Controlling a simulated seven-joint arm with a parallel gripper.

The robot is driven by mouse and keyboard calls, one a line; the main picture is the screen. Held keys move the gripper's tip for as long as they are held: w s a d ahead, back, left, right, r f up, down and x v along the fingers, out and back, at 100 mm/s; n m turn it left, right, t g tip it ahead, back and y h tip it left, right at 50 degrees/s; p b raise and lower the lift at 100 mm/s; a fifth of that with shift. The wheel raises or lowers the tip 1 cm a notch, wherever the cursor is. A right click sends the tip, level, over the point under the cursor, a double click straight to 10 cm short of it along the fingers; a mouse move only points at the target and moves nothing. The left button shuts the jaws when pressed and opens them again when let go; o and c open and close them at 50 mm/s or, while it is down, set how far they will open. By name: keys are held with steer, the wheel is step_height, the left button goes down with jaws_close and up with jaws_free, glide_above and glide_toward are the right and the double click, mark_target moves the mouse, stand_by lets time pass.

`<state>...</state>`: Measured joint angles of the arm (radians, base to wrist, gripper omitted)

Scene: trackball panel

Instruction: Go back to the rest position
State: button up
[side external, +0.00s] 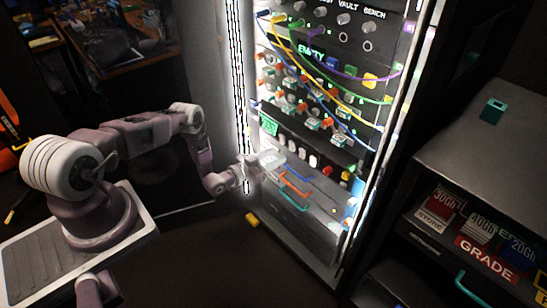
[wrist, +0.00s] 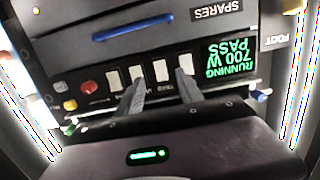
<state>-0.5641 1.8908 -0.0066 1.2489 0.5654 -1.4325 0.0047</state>
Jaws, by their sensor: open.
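My gripper (side external: 258,168) is at the front of the lit rack, at the height of the row of white switches. In the wrist view my gripper (wrist: 162,84) is open, with its two fingers apart and nothing between them. The fingertips overlap the row of white switches (wrist: 161,71); I cannot tell whether they touch. A green display (wrist: 230,53) beside the switches reads "RUNNING 700 W PASS" upside down. A red button (wrist: 88,87) is at the other end of the row. No trackball can be made out.
Coloured cables (side external: 328,73) hang across the upper rack. Coloured handles (side external: 293,190) stick out below the switches. A yellow block (side external: 252,219) lies on the floor by the rack. A shelf unit (side external: 440,150) at right holds labelled boxes. Floor in front of the rack is mostly clear.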

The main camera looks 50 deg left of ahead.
steer(key=shift+s, duration=0.45)
steer(key=shift+r, duration=0.1)
